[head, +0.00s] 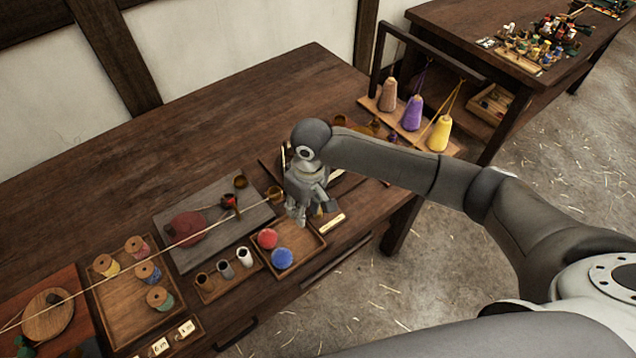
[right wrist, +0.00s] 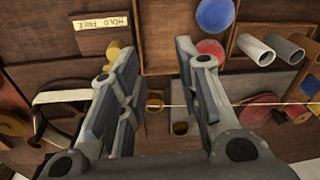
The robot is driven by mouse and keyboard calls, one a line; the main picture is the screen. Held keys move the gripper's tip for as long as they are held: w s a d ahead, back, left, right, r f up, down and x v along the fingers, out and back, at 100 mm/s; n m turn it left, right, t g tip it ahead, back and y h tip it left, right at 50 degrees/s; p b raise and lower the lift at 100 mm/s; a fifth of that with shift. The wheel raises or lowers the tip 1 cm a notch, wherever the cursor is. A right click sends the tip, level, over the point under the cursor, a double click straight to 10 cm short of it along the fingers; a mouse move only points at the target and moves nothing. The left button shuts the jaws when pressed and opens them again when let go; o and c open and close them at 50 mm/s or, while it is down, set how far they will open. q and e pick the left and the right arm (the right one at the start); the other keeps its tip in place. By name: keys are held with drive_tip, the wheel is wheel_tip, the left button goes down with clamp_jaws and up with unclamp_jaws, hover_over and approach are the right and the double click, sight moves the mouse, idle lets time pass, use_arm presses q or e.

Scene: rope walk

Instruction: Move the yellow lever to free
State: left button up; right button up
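The lever's wooden label (head: 332,224) sits at the table's front edge, right of the tray with the balls. In the right wrist view the label (right wrist: 104,24) appears upside down and seems to read HOLD and FREE. A yellow rounded piece (right wrist: 113,50), likely the lever's knob, shows just below the label, partly hidden by a finger. Which word it stands at I cannot tell. My right gripper (head: 312,207) is above this spot, pointing down. In the right wrist view its fingers (right wrist: 158,58) are apart with nothing between them. My left gripper is not in view.
A wooden tray (head: 313,253) holds a red ball (head: 267,238) and a blue ball (head: 282,258). Beside it are small cylinders (head: 223,268), a spool tray (head: 115,308) and a grey board (head: 190,258). A taut cord crosses the table. Coloured cones (head: 412,112) stand at the right end.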

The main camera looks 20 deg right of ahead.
drive_tip(key=w+d+r+m+h, duration=0.1)
drive_tip(key=w+d+r, duration=0.15)
drive_tip(key=d, duration=0.25)
drive_tip(key=f+b, duration=0.2)
drive_tip(key=b, duration=0.1)
drive_tip(key=f+b, duration=0.4)
drive_tip(key=b, duration=0.1)
drive_tip(key=shift+w+a+f+b, duration=0.2)
drive_tip(key=shift+w+a+b, duration=0.05)
drive_tip(key=shift+w+b, duration=0.1)
drive_tip(key=shift+f, duration=2.3)
drive_tip(key=shift+d+r+p, duration=0.15)
drive_tip(key=shift+d+p, duration=0.25)
drive_tip(key=shift+d, duration=0.05)
drive_tip(key=shift+w+d+p, duration=0.1)
drive_tip(key=shift+d+p, duration=0.75)
drive_tip(key=shift+w+d+p, duration=0.3)
drive_tip(key=shift+d, duration=0.2)
drive_tip(key=shift+w+d, duration=0.65)
drive_tip(key=shift+w, duration=0.05)
